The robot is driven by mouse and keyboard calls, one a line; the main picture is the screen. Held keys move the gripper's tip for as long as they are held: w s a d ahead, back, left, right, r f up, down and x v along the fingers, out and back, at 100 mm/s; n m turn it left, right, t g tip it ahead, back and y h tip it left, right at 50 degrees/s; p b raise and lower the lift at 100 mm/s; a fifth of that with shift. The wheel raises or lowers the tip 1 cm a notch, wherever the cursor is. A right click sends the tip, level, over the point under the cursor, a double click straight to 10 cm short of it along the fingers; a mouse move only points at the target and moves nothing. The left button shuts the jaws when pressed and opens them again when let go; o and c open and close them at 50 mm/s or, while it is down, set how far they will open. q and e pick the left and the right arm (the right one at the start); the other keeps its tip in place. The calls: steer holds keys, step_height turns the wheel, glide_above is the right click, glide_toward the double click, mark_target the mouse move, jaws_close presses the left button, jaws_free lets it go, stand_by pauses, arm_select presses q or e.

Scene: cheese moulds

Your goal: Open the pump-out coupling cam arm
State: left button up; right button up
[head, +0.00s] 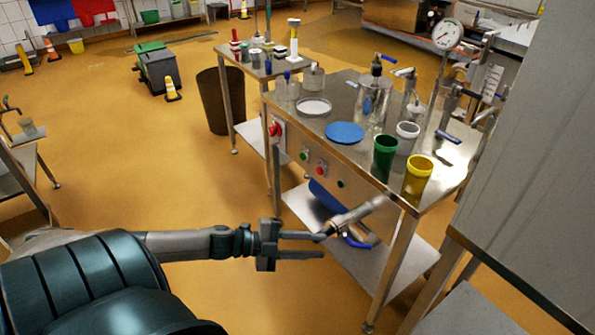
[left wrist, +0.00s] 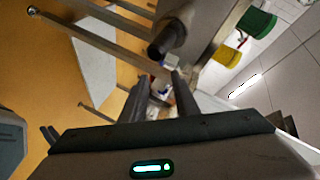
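A grey metal pipe fitting (head: 350,217), which looks like the pump-out coupling, sticks out below the front of the steel table, with a dark end towards my gripper. A small blue lever (head: 356,243), apparently its cam arm, lies just below the fitting. My left gripper (head: 322,245) points right, its fingers apart, with its tips close to the dark end and left of the lever. Contact cannot be told. In the left wrist view the fingers (left wrist: 164,80) are apart, and a dark round pipe end (left wrist: 158,50) shows just beyond them. My right gripper is not in view.
The steel table (head: 330,83) carries cups, a blue disc (head: 345,132) and glassware, with buttons on its front. A lower shelf (head: 340,255) lies beneath the fitting. A large grey panel (head: 530,150) closes off the right. The orange floor at left is mostly free.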

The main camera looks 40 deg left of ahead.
arm_select(q)
steer(key=v, duration=0.4)
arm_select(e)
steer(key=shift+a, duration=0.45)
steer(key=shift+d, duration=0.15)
